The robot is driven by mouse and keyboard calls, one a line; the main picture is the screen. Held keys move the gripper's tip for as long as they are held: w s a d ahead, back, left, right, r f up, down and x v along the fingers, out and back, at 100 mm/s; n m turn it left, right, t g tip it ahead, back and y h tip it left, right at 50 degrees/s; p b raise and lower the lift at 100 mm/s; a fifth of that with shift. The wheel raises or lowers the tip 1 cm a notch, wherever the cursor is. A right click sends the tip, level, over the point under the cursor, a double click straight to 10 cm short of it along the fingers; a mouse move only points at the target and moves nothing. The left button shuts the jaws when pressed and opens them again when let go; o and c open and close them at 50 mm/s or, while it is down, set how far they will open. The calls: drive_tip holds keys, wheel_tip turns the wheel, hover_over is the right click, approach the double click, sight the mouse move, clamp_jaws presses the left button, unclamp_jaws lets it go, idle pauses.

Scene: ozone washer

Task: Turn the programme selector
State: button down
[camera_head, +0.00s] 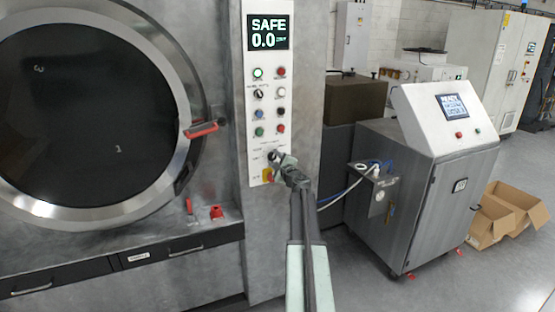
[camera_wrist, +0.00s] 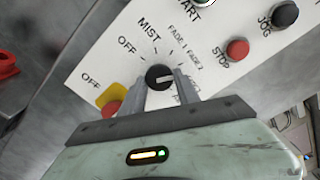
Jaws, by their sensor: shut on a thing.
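The programme selector (camera_wrist: 159,77) is a round black knob with a pale pointer line on the white control panel (camera_wrist: 100,50). Printed labels around it include OFF, MIST, FADE 1 and FADE 2. The pointer line lies roughly level in the wrist view. My gripper (camera_wrist: 160,92) has its two grey fingers on either side of the knob, shut on it. In the head view my gripper (camera_head: 280,159) reaches the lower part of the tall white panel (camera_head: 266,110) and mostly hides the knob.
A red button on yellow (camera_wrist: 110,107) sits left of the knob, with a red STOP button (camera_wrist: 237,50) and a black JOG button (camera_wrist: 285,14) to the right. The display (camera_head: 268,32) reads SAFE 0.0. A round door (camera_head: 188,90) is at left; a grey cabinet (camera_head: 400,215) stands right.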

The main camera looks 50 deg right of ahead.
drive_tip(key=shift+s, duration=0.1)
idle(0.3)
drive_tip(key=c, duration=0.9)
unclamp_jaws()
drive_tip(key=shift+d, duration=0.15)
drive_tip(key=v, duration=0.7)
drive_tip(key=shift+s+a, duration=0.25)
drive_tip(key=shift+s, duration=0.05)
drive_tip(key=shift+a, duration=0.1)
